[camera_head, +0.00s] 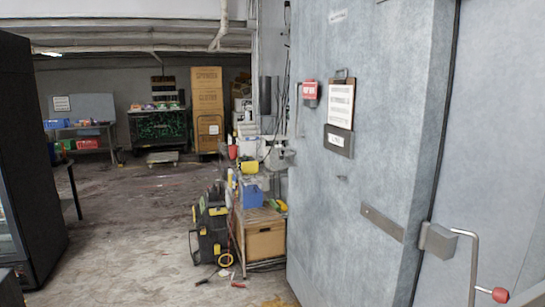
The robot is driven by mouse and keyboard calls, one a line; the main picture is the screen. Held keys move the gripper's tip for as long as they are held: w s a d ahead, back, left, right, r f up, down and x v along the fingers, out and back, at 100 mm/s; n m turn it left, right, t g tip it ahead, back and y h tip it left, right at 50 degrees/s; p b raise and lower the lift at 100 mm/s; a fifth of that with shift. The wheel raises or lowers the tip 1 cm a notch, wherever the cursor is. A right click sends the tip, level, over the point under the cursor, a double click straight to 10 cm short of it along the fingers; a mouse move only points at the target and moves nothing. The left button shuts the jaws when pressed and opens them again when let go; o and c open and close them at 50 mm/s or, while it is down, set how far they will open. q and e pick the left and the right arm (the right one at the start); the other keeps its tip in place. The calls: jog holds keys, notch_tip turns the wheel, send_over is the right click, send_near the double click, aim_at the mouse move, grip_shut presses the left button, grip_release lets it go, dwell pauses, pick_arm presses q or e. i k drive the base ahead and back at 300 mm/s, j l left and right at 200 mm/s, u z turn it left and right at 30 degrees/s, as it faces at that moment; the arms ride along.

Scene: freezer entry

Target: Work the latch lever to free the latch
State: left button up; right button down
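The latch lever (474,262) is a bent grey metal rod with a red knob (500,295) at its lower end. It comes out of a grey latch block (438,240) near the edge of the pale grey freezer door (500,140) at the right. A flat metal strike plate (382,222) sits on the grey wall panel to the left of the block. The door looks closed, with a dark seal line beside the panel. Neither of my grippers is in view, and nothing is seen touching the lever.
A wooden cabinet (265,241) with tools on top and a black and yellow tool bag (211,225) stand left of the panel. A dark tall cabinet (30,150) is at the far left. The floor between is mostly clear, with small tools lying near the bag.

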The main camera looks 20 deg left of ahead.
aim_at(291, 162)
jog(key=i+j, duration=0.45)
jog(key=i+j+u, duration=0.15)
jog(key=i+j, duration=0.35)
jog(key=i, duration=0.2)
jog(key=i+j, duration=0.4)
jog(key=i, duration=0.2)
jog(key=i+j+u, duration=0.1)
jog(key=i+u, duration=0.3)
jog(key=i, duration=0.7)
